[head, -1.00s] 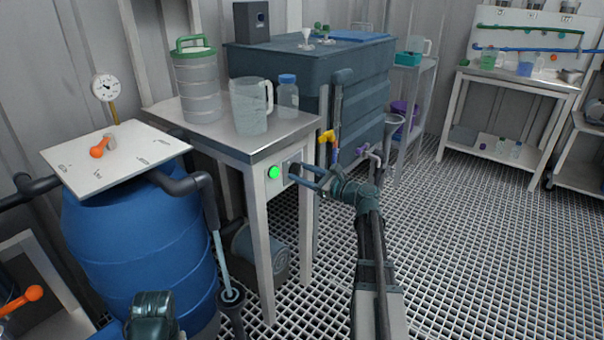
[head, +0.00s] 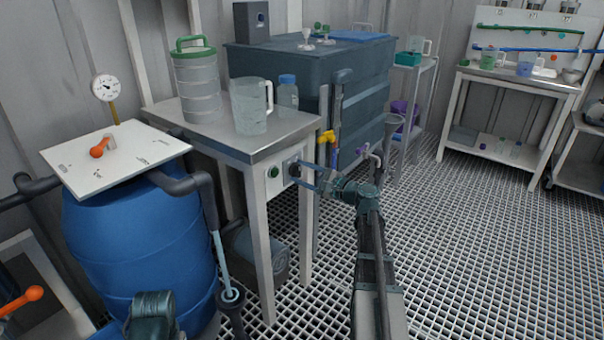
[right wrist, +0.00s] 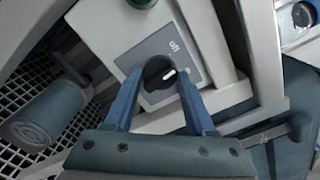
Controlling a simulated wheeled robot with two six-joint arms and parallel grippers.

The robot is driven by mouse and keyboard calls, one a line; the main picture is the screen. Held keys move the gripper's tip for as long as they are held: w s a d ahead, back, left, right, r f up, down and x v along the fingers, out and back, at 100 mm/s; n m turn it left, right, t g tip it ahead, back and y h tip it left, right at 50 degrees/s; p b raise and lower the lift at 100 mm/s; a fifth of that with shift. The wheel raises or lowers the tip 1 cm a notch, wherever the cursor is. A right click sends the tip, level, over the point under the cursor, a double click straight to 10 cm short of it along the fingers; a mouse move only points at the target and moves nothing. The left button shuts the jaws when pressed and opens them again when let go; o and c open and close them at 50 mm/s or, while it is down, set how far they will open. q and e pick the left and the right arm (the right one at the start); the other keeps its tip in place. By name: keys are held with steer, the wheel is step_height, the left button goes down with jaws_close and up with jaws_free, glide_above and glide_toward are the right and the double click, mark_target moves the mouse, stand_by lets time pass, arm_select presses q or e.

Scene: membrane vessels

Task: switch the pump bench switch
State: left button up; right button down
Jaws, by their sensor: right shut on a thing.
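The pump bench switch is a black rotary knob (right wrist: 155,70) on a grey plate (right wrist: 176,46) on the bench's front panel. Its white mark shows in the right wrist view. My right gripper (head: 301,172) reaches it from the right, its blue fingers on either side of the knob, shut on it. The round green lamp (head: 273,172) beside the plate is dark. The pump bench (head: 262,147) has a grey metal top. Part of my left gripper (head: 150,314) shows at the bottom left; its fingertips cannot be made out.
A green-lidded container (head: 196,80), a clear jug (head: 249,106) and a blue-capped bottle (head: 287,92) stand on the bench. A blue barrel (head: 140,245) with pipes stands at left. A large tank (head: 350,75) is behind. The grating floor at right is clear.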

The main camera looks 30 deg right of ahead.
steer(key=shift+n, duration=2.2)
steer(key=shift+c, duration=1.1)
jaws_free()
steer(key=v, duration=1.4)
steer(key=shift+w+f, duration=0.1)
steer(key=x, duration=1.3)
steer(key=shift+w+a, duration=0.2)
steer(key=shift+w, duration=0.15)
steer(key=shift+s, duration=0.1)
